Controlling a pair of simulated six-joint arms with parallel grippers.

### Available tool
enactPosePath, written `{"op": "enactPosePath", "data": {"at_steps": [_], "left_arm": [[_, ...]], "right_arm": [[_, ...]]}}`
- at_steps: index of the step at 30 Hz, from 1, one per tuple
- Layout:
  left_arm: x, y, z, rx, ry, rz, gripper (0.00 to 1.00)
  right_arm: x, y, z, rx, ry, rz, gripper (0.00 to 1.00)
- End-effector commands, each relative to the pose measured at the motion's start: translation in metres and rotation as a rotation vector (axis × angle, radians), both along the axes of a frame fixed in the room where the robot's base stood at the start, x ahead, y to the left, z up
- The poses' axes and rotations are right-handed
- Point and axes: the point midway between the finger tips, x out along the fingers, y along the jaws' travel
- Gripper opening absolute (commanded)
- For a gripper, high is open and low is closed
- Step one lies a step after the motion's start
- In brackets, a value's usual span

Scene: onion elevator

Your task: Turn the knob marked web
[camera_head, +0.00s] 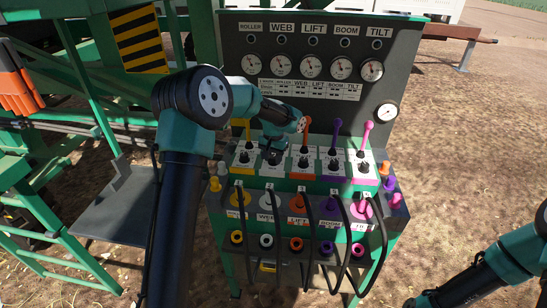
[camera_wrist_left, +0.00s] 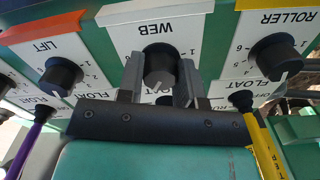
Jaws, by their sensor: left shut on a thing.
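The web knob (camera_wrist_left: 160,66) is a black round dial with a pale pointer mark, on a white plate printed WEB, seen upside down in the left wrist view. My left gripper (camera_wrist_left: 161,62) has one finger on each side of it and is shut on it. In the head view my left gripper (camera_head: 273,154) reaches down onto the row of knobs and covers the web knob. The web plate's lever is hidden there behind my arm. My right gripper is out of view; only part of the right arm shows at the lower right.
The roller knob (camera_wrist_left: 277,62) and lift knob (camera_wrist_left: 60,75) flank the web knob. A yellow lever (camera_wrist_left: 262,140) and purple lever (camera_wrist_left: 30,135) rise close by. The gauge panel (camera_head: 318,110) stands behind. Black hoses (camera_head: 310,235) hang in front.

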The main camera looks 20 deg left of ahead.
Motion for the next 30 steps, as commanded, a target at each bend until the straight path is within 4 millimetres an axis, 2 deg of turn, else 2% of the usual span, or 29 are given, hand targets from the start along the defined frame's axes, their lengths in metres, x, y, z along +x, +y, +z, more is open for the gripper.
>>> {"op": "enactPosePath", "data": {"at_steps": [10, 25, 26, 30], "left_arm": [[0.0003, 0.0001, 0.0006, 0.0, -0.001, 0.161, 0.1], [0.0004, 0.0002, 0.0007, 0.0, -0.002, 0.182, 0.1], [0.0003, 0.0002, 0.0007, 0.0, -0.002, 0.182, 0.36], [0.0003, 0.0001, 0.0005, 0.0, -0.001, 0.181, 0.49]], "right_arm": [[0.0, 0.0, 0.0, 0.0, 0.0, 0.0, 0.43], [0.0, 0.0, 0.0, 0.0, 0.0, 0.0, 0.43], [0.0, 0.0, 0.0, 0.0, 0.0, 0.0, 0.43], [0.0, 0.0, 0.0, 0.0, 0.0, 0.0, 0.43]]}}
